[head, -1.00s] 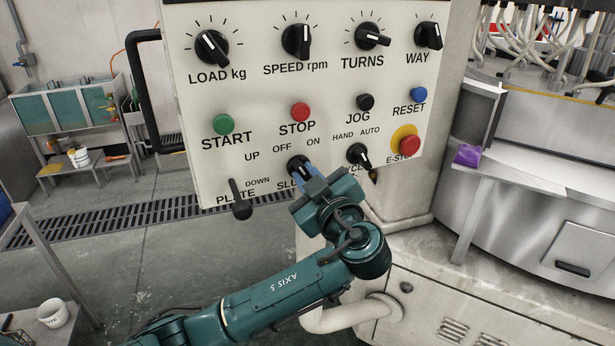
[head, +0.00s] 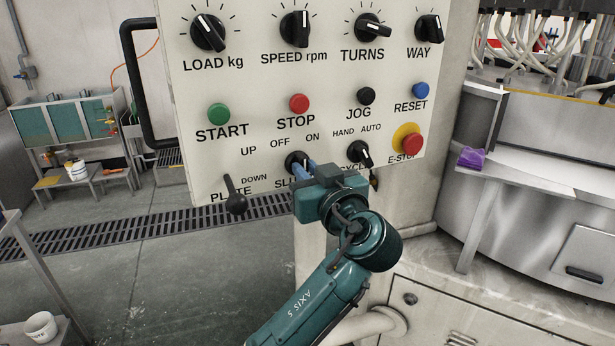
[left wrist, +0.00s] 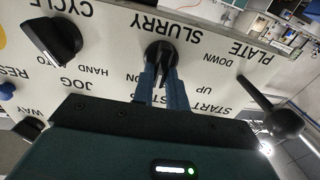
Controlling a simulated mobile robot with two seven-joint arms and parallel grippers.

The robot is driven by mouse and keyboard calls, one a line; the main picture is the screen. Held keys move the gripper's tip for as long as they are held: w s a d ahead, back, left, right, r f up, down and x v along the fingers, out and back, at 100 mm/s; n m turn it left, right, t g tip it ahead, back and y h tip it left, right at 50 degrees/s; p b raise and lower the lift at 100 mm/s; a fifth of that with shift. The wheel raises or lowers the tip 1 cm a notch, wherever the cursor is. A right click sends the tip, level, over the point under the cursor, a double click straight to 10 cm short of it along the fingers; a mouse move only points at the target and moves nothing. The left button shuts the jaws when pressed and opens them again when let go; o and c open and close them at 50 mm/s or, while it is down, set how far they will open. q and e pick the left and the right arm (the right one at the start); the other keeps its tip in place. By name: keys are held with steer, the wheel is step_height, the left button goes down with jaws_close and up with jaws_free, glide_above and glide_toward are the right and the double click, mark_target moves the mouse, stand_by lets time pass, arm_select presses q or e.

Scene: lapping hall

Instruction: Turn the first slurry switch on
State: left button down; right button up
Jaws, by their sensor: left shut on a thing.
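The slurry switch (head: 294,158) is a black rotary knob low on the cream control panel, under the OFF and ON labels. Its SLURRY label is partly hidden by my left gripper in the head view. My left gripper (head: 303,171) reaches the knob from below right, its blue fingers shut on it. In the left wrist view, where the lettering is upside down, the switch (left wrist: 159,52) sits between the two fingers of the left gripper (left wrist: 161,84). The fingers partly cover the knob, so I cannot tell exactly where it points. My right gripper is not in view.
START (head: 219,113) and STOP (head: 299,104) buttons lie above.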

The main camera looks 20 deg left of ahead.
arm_select(q)
steer(key=m+p, duration=0.2)
steer(key=m, duration=0.4)
steer(key=shift+w+d+f, duration=0.1)
stand_by(0.6)
steer(key=c, duration=1.4)
jaws_free()
